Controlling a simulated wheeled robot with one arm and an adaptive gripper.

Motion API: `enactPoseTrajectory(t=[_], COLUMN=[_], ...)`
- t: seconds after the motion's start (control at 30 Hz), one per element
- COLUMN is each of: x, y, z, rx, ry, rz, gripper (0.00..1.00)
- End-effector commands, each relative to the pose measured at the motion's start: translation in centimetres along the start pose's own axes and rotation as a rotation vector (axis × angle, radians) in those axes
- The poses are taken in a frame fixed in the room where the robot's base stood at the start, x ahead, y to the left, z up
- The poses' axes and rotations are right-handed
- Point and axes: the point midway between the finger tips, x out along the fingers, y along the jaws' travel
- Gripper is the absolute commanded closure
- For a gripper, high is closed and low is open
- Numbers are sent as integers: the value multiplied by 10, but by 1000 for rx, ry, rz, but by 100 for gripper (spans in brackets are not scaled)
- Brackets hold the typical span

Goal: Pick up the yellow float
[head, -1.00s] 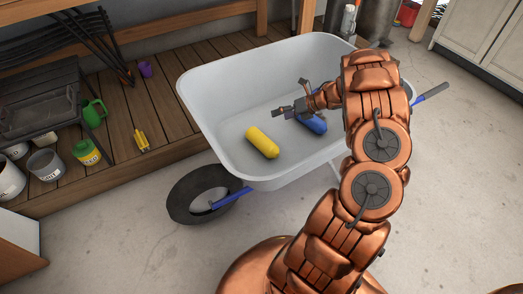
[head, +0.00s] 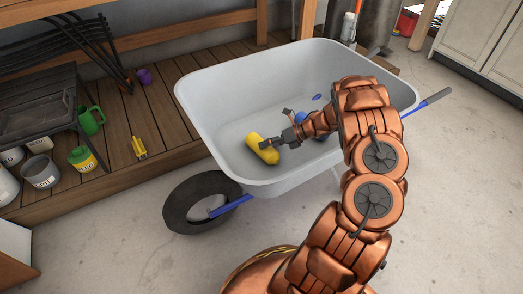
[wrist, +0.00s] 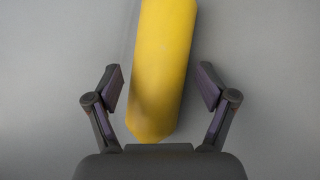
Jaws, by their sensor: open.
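The yellow float (head: 258,147) is a capsule shape lying on the floor of the grey wheelbarrow tub (head: 207,103). My gripper (head: 276,128) is inside the tub, at the float's right side in the head view, with one finger overlapping the float's right end. In the wrist view the float (wrist: 163,60) lies lengthwise between the two spread fingers of my gripper (wrist: 161,82). Gaps show on both sides of the float, and its far end runs out of the picture. My gripper is open and holds nothing.
A blue object (head: 328,146) in the tub is partly hidden behind my arm. The tub walls surround my gripper. The wheelbarrow's black tyre (head: 186,212) is in front. A wooden deck (head: 118,166) with cans and a green jug (head: 91,120) stands left.

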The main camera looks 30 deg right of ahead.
Motion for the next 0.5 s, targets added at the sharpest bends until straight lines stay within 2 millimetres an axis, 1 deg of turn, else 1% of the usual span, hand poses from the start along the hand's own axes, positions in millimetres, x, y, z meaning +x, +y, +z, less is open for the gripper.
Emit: enactPoseTrajectory(t=[0.03, 0.1, 0.33, 0.5], x=[9, 13, 14, 13], y=[0, 1, 1, 0], z=[-3, -3, -2, -2], rx=[1, 2, 2, 2], ry=[6, 6, 5, 4], rz=[4, 4, 2, 2], gripper=[19, 19, 19, 37])
